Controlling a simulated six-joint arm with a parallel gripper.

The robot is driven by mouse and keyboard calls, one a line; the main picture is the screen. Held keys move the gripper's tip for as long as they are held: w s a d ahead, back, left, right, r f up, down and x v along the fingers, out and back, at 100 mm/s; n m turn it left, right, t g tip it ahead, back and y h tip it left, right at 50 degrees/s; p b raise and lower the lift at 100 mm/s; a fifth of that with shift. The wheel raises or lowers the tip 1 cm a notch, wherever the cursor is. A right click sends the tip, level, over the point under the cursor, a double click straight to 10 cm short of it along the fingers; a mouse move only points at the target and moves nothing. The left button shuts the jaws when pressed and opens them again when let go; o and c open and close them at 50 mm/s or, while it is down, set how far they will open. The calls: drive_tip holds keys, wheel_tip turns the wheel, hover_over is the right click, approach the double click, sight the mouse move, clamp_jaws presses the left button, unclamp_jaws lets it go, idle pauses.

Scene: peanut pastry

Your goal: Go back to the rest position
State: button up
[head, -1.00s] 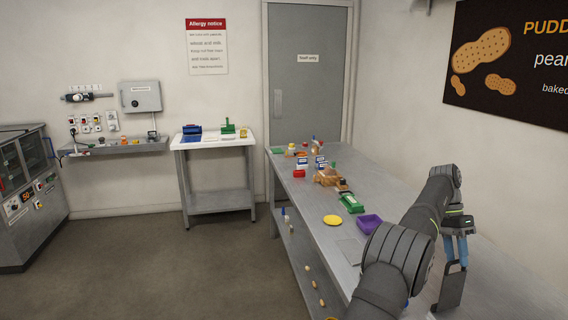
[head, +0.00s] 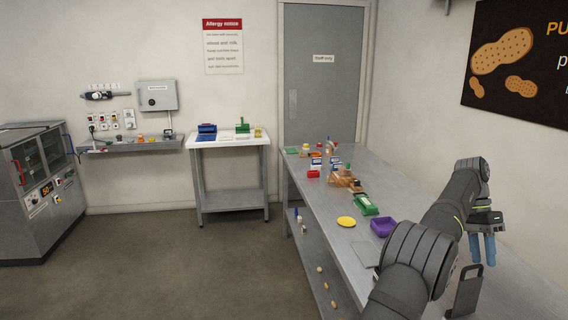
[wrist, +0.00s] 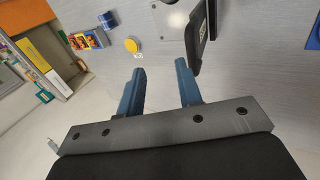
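My gripper (head: 482,247) hangs at the right side of the head view, fingers pointing down over the long steel table (head: 420,190). In the wrist view its two blue fingers (wrist: 160,68) are apart with nothing between them. A dark upright piece with a handle slot (head: 467,290) stands below and slightly left of the gripper in the head view. A black handle-like piece (wrist: 197,40) and a grey metal plate (wrist: 172,18) lie beyond the fingers in the wrist view. Whether these are the same piece is unclear.
The table holds a purple bin (head: 383,228), a yellow disc (head: 346,221), a green tray (head: 366,206) and a red block (head: 313,174). A white-topped table (head: 228,141) and an oven (head: 38,190) stand left. The floor between is clear.

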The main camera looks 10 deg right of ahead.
sight(474, 267)
drive_tip(key=s+r, duration=0.6)
drive_tip(key=s, duration=0.4)
drive_tip(key=w+f, duration=0.2)
drive_tip(key=w, duration=0.1)
drive_tip(key=w+f, duration=0.2)
drive_tip(key=w, duration=0.2)
drive_tip(key=w+f, duration=0.3)
drive_tip(key=w, duration=0.1)
drive_tip(key=shift+w, duration=0.2)
drive_tip(key=f, duration=0.3)
drive_tip(key=shift+s+f+t, duration=0.25)
drive_tip(key=shift+f+t, duration=0.05)
drive_tip(key=shift+s+t, duration=0.35)
drive_tip(key=shift+t, duration=0.05)
drive_tip(key=shift+f, duration=0.1)
